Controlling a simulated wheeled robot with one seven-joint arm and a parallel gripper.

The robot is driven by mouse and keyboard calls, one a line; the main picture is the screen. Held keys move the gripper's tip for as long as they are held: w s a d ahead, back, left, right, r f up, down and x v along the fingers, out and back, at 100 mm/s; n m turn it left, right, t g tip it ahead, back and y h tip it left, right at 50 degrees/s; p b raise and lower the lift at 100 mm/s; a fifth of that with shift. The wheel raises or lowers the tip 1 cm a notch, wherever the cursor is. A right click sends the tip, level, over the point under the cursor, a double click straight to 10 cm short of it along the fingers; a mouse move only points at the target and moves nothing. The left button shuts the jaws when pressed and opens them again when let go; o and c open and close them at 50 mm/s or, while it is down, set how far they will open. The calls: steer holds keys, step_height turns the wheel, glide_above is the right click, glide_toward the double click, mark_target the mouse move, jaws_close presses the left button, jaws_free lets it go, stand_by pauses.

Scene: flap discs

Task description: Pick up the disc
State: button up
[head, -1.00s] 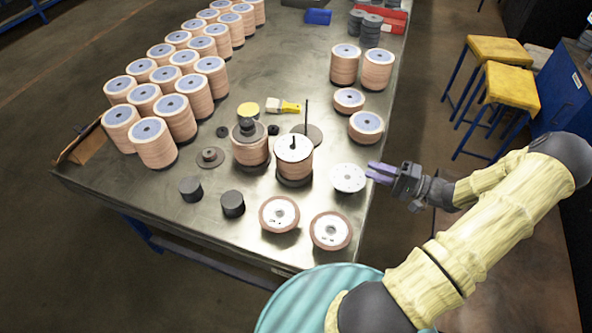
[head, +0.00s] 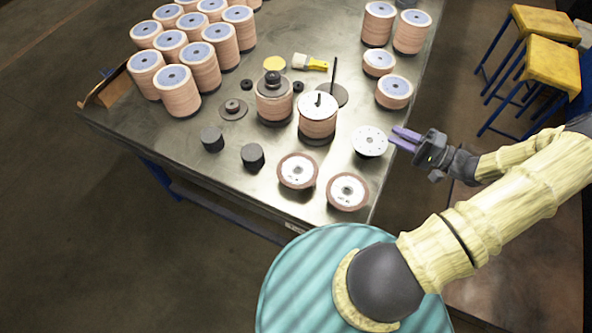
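Flap discs lie on the metal table (head: 232,151). Two single discs with brown rims and pale centres, the left one (head: 297,171) and the right one (head: 347,191), lie flat near the front edge. A pale grey disc with small holes (head: 369,141) lies near the right edge. My gripper (head: 404,139) is just right of this pale disc, its purple fingers pointing left toward it. The fingers look apart with nothing between them. Whether a fingertip touches the disc's rim I cannot tell.
Tall stacks of discs (head: 177,92) fill the back left. Shorter stacks (head: 393,92) stand at the back right. Two stacks on spindles (head: 317,117) stand mid-table, with a yellow brush (head: 309,62) behind. Dark cylinders (head: 252,156) stand at the front left. Yellow stools (head: 552,67) are off to the right.

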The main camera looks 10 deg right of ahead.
steer(key=s+a+n+g+h, duration=0.1)
steer(key=s+a+g+h, duration=0.1)
steer(key=a+g, duration=0.2)
steer(key=s+a+r+n+g+h, duration=0.1)
steer(key=a+n+g+h, duration=0.1)
steer(key=a+g, duration=0.2)
steer(key=s+a+n+g+h, duration=0.1)
steer(key=s+a+g+h, duration=0.1)
steer(key=a+g, duration=0.2)
steer(key=shift+s+a+r+n+g, duration=0.15)
steer(key=shift+s+a, duration=0.05)
steer(key=shift+a, duration=0.25)
steer(key=shift+s+a+r+n+g, duration=0.15)
steer(key=shift+a, duration=0.25)
steer(key=s+a+r+n+t+h, duration=0.1)
steer(key=a+r+n+t+h, duration=0.2)
steer(key=r+h, duration=0.5)
steer(key=shift+s+a+r+t, duration=0.4)
steer(key=shift+a+r+t, duration=0.15)
steer(key=shift+a, duration=0.7)
